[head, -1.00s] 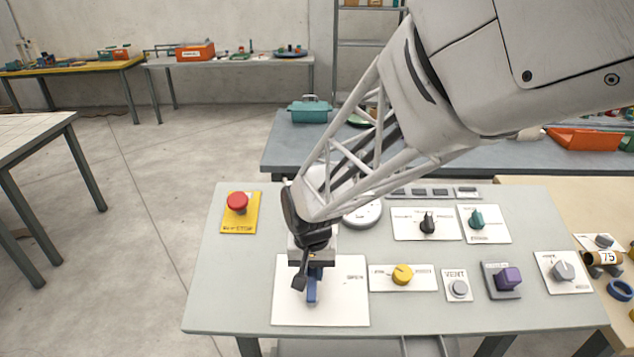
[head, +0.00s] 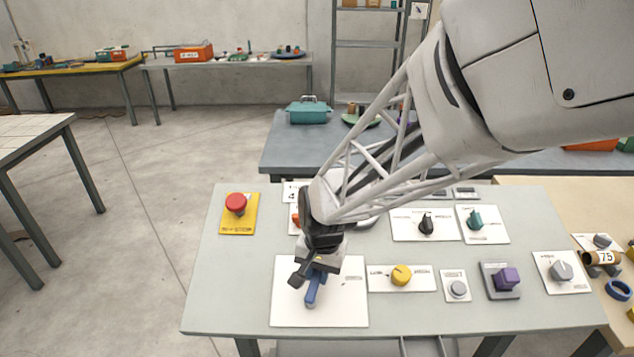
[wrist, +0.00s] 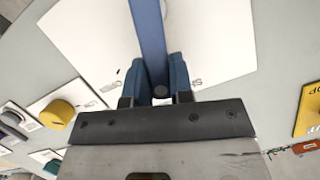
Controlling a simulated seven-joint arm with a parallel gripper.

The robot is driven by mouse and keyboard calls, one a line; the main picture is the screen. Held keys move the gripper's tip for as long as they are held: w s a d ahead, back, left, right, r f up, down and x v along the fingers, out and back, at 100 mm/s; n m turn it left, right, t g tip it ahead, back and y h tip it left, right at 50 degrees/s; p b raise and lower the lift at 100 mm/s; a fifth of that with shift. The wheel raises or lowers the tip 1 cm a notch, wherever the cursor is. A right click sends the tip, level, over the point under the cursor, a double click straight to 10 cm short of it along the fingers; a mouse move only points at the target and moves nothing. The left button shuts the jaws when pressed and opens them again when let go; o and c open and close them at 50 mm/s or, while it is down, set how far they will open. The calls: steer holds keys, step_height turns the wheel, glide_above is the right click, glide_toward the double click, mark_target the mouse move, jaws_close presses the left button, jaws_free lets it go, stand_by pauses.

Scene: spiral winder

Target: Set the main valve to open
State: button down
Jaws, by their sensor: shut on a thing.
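The valve has a blue lever handle (head: 312,292) on a white plate (head: 347,304) at the front left of the grey panel table. My gripper (head: 318,268) is shut on the lever near its far part. In the wrist view the blue lever (wrist: 149,28) runs between the two blue fingers of my gripper (wrist: 157,76). The lever's near end points to the front and slightly left in the head view. Its pivot is mostly hidden by my gripper.
A yellow knob (head: 401,275) sits just right of the plate, and a grey VENT button (head: 458,289) beyond it. A red stop button (head: 236,204) is at the back left. A purple knob (head: 507,279) is further right. My arm hides part of the back row.

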steer(key=d+m, duration=0.1)
steer(key=m, duration=0.1)
steer(key=s+d+m+y, duration=0.1)
steer(key=m, duration=0.1)
steer(key=shift+f+t, duration=0.15)
steer(key=shift+t, duration=0.15)
steer(key=shift+s+d+f+m+t+y, duration=0.15)
steer(key=shift+s+d+m+t+y, duration=0.15)
steer(key=shift+m, duration=0.8)
steer(key=shift+s+d+f+m+t+y, duration=0.1)
steer(key=shift+s+d+m+t+y, duration=0.2)
steer(key=shift+m, duration=0.8)
steer(key=shift+s, duration=0.1)
steer(key=c, duration=1)
jaws_free()
steer(key=v, duration=0.7)
steer(key=shift+r, duration=0.4)
steer(key=shift+d, duration=0.15)
steer(key=s+d+r+n+h, duration=0.3)
steer(key=s+d+r+n, duration=0.6)
steer(key=s+d+n, duration=0.2)
steer(key=shift+s+d+r+t, duration=0.3)
steer(key=shift+s+d, duration=0.3)
steer(key=shift+d, duration=0.6)
